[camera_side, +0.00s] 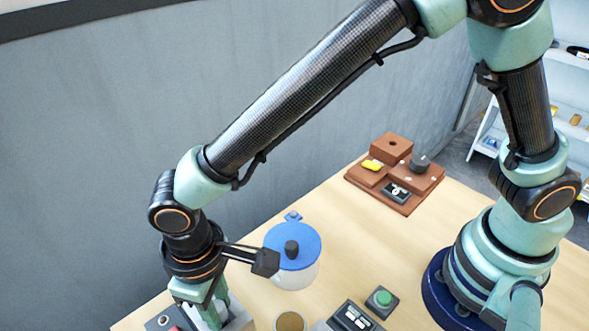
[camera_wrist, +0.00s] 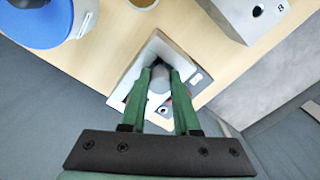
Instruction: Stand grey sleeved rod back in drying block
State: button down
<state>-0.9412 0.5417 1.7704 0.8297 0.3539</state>
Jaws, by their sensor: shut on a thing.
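My gripper (camera_wrist: 160,84) points down, its green fingers closed on a light grey round piece (camera_wrist: 159,80), which looks like the grey sleeved rod seen end-on. Below it is a pale grey machine (camera_wrist: 128,83) with a dark top part; I cannot tell whether the rod touches it. In the side view my gripper (camera_side: 209,312) is low at the bottom left, over that machine (camera_side: 240,318), and the rod cannot be made out. I cannot tell for sure which thing is the drying block; a grey block with a round hole (camera_wrist: 245,18) stands at the wrist view's upper right.
A pot with a blue lid (camera_side: 292,246) stands close right of my wrist. A round tan disc (camera_side: 290,321), a grey panel box (camera_side: 350,318) and a green button (camera_side: 383,298) are nearby. A brown wooden stand (camera_side: 393,171) is farther back. Bare table lies between.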

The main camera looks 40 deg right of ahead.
jog(key=shift+f, duration=0.1)
jog(key=c, duration=0.6)
grip_release()
jog(key=shift+c, duration=0.2)
notch_tip(320, 180, up, 13)
jog(key=w+d+r+m+t+y, duration=0.1)
jog(key=w+d+r+m, duration=0.15)
jog(key=d, duration=0.55)
jog(key=w+d+r+m+t, duration=0.1)
jog(key=w+d+r, duration=0.25)
jog(key=d, duration=0.35)
jog(key=s+d+m+t, duration=0.1)
jog(key=d, duration=0.9)
jog(key=s+d+f+m+t+h, duration=0.1)
jog(key=s+d+m+t, duration=0.1)
jog(key=d, duration=0.8)
jog(key=shift+t, duration=0.3)
